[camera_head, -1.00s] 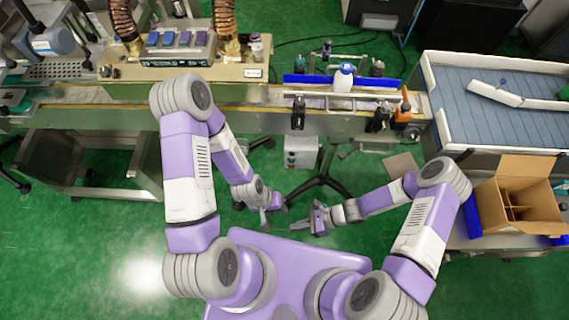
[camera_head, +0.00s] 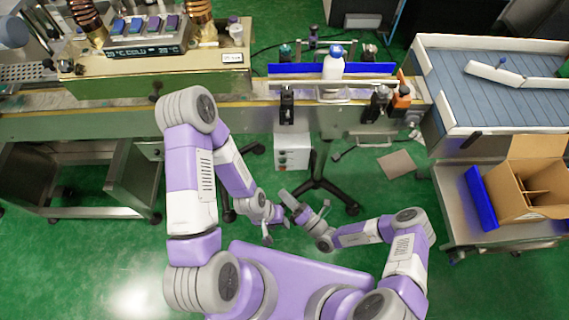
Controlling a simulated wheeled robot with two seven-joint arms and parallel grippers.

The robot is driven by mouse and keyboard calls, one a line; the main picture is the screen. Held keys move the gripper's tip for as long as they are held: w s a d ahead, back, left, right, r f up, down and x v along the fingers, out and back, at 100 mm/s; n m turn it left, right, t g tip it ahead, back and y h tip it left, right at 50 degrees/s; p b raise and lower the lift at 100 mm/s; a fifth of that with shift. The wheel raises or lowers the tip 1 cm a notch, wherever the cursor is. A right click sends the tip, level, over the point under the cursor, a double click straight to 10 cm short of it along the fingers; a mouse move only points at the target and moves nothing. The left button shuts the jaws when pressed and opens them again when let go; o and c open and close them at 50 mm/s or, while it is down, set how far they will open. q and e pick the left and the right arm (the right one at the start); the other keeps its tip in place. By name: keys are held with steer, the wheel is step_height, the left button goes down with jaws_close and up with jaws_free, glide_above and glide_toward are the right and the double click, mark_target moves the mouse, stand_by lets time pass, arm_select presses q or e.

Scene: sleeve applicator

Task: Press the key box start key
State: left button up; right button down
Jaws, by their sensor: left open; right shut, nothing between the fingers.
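The key box (camera_head: 292,152) is a small light grey box. It sits below the front edge of the conveyor, near the middle of the head view. Small dark and reddish keys show on its front, too small to tell which is the start key. My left gripper (camera_head: 275,226) is open and empty, below the key box and apart from it. My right gripper (camera_head: 290,200) is shut and empty, pointing up and left toward the box from below. It is also apart from the box and close to the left gripper.
The conveyor (camera_head: 210,122) runs across above the key box, with a white bottle (camera_head: 333,70) by a blue rail. A black stand foot (camera_head: 322,190) is right of the box. An open carton (camera_head: 520,190) stands at right. Green floor lies between.

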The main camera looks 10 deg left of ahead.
mark_target(283, 162)
steer(key=w+a+b, duration=0.2)
steer(key=w+b, duration=0.2)
steer(key=w, duration=0.4)
steer(key=shift+w+a, duration=0.2)
stand_by(0.3)
steer(key=shift+w, duration=0.1)
stand_by(1.7)
steer(key=shift+w+a, duration=0.15)
steer(key=shift+w, duration=0.2)
steer(key=shift+w+a+b, duration=0.1)
steer(key=shift+w+b, duration=0.3)
steer(key=shift+b, duration=0.15)
stand_by(0.4)
steer(key=shift+s, duration=0.1)
steer(key=shift+s+d+p, duration=0.25)
steer(key=shift+s+p, duration=0.2)
steer(key=shift+s, duration=0.3)
